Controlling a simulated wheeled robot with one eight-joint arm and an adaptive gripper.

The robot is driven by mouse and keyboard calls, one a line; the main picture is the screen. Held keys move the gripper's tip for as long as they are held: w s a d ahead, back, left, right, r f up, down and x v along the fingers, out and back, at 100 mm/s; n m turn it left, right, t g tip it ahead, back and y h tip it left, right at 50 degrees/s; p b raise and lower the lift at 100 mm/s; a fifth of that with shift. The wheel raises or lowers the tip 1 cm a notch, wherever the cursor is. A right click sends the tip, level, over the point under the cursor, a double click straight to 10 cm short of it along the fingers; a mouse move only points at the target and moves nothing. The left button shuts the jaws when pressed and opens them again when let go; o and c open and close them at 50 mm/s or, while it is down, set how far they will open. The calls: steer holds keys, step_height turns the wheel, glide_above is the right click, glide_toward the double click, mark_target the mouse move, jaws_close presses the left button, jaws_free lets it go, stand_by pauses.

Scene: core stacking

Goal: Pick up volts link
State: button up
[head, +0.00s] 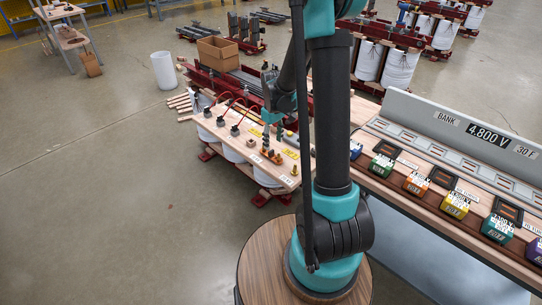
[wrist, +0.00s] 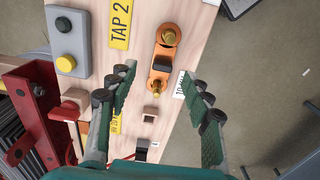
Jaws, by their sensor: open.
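An orange link (wrist: 157,75) with two brass knobs and a black block between them lies on a pale wooden board (wrist: 140,20). I take it for the volts link, though its label cannot be read fully. In the head view small orange and brass parts (head: 275,157) sit near the board's right end. My gripper (wrist: 157,85) is open and empty in the wrist view. Its two green-padded fingers are spread either side of the link's near end, apart from it.
The board carries a yellow "TAP 2" label (wrist: 119,24), a grey button box (wrist: 68,42) and a small wooden block (wrist: 149,114). A red frame (wrist: 32,125) stands at left. A bench (head: 450,215) with coloured blocks is at right; open floor (head: 110,200) lies left.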

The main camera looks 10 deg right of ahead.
mark_target(271, 151)
steer(key=f, duration=0.2)
steer(key=a+f, duration=0.1)
steer(key=shift+w+f, duration=0.15)
steer(key=shift+f, duration=0.2)
steer(key=shift+d+f, duration=0.1)
steer(key=shift+f, duration=0.65)
jaws_close()
